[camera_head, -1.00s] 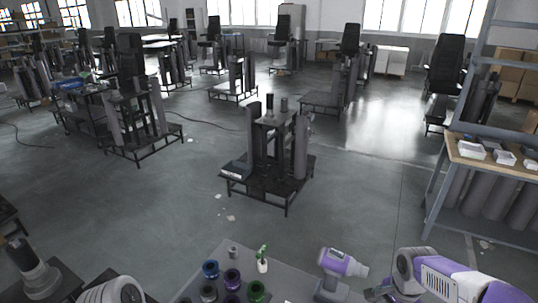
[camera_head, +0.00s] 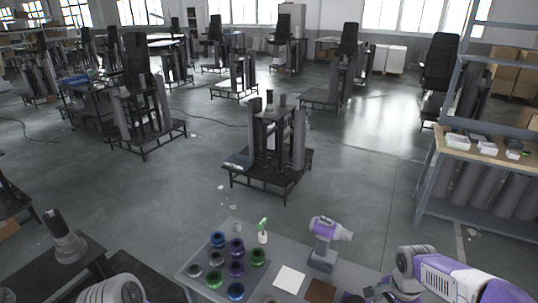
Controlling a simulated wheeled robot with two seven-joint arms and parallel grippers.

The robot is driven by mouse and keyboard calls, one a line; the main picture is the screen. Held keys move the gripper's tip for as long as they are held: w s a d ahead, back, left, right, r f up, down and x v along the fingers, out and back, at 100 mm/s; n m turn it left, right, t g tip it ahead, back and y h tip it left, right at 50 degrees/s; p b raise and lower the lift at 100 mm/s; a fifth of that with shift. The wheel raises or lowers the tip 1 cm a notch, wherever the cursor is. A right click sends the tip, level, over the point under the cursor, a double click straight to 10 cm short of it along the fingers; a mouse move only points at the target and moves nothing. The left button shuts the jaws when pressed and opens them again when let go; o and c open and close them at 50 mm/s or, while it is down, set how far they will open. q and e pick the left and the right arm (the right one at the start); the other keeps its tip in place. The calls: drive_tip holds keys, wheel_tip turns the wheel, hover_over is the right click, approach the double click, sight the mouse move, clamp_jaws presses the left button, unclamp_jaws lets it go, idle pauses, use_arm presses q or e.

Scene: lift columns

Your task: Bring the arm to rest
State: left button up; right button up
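My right arm (camera_head: 445,276), white and purple with a grey joint, comes in at the bottom right and bends down toward the table's edge. A dark part at its lower end is cut off by the frame, and I cannot make out its fingers. Of my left arm, only a rounded, ribbed grey part (camera_head: 112,290) shows at the bottom left; the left gripper is out of view. No held object can be seen at either arm.
The grey table (camera_head: 205,250) ahead bears several coloured rings (camera_head: 237,268), a small green-topped bottle (camera_head: 263,237), a purple-grey power tool (camera_head: 325,243), a white square (camera_head: 289,279) and a brown square (camera_head: 320,291). A lift column unit (camera_head: 272,150) stands beyond on open floor. A shelf bench (camera_head: 478,160) is at right.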

drive_tip(key=w+a+f+n+y, duration=0.2)
drive_tip(key=a+f+n, duration=0.2)
drive_tip(key=a+f, duration=0.5)
drive_tip(key=s+a+f+n+y, duration=0.1)
drive_tip(key=s+a+f+n, duration=0.3)
drive_tip(key=s+a+f, duration=0.4)
drive_tip(key=s+a+f+n+y, duration=0.1)
drive_tip(key=s+a+f+n, duration=0.3)
drive_tip(key=f, duration=0.6)
use_arm(q)
wheel_tip(320, 180, down, 10)
drive_tip(key=b, duration=1)
drive_tip(key=shift+w, duration=0.35)
use_arm(e)
wheel_tip(320, 180, down, 10)
drive_tip(key=s+a, duration=0.1)
drive_tip(key=shift+s+a+t, duration=0.2)
drive_tip(key=shift+s+t, duration=0.05)
drive_tip(key=shift+t, duration=0.05)
